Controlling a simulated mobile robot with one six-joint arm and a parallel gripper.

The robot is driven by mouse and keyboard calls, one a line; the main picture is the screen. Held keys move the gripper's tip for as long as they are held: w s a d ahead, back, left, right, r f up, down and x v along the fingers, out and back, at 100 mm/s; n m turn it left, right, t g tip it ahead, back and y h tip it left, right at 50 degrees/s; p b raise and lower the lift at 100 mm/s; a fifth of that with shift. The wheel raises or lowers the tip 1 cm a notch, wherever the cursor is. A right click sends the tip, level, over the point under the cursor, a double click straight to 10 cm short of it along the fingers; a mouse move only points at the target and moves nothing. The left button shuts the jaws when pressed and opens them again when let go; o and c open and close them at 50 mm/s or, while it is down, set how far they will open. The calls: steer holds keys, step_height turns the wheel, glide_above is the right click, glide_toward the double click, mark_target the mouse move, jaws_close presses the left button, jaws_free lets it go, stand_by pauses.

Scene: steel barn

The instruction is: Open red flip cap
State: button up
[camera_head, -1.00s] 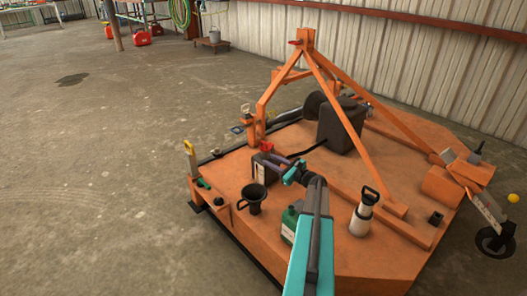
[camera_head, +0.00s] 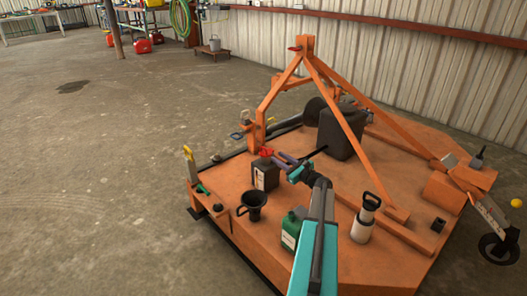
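The red flip cap (camera_head: 265,152) sits on top of a dark bottle (camera_head: 271,174) with a pale label, standing upright on the orange mower deck. My arm reaches in from the bottom right, and my gripper (camera_head: 274,157) is at the top of the bottle, right beside the cap. The gripper is small and dark here. I cannot tell whether its fingers touch the cap or whether they are open or shut.
A black funnel (camera_head: 252,206) stands left of my arm, with a green jug (camera_head: 291,231) close to it. A white pump bottle (camera_head: 365,218) stands to the right. Orange frame bars (camera_head: 350,124) rise behind. Open concrete floor (camera_head: 95,190) lies left.

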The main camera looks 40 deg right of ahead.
mark_target(266, 150)
steer(key=w+b, duration=0.1)
steer(key=w, duration=0.6)
steer(key=w+d+b, duration=0.1)
steer(key=w, duration=0.3)
steer(key=shift+w+b, duration=0.2)
steer(key=shift+b, duration=0.1)
jaws_close()
steer(key=shift+a+f, duration=0.1)
steer(key=shift+a, duration=0.1)
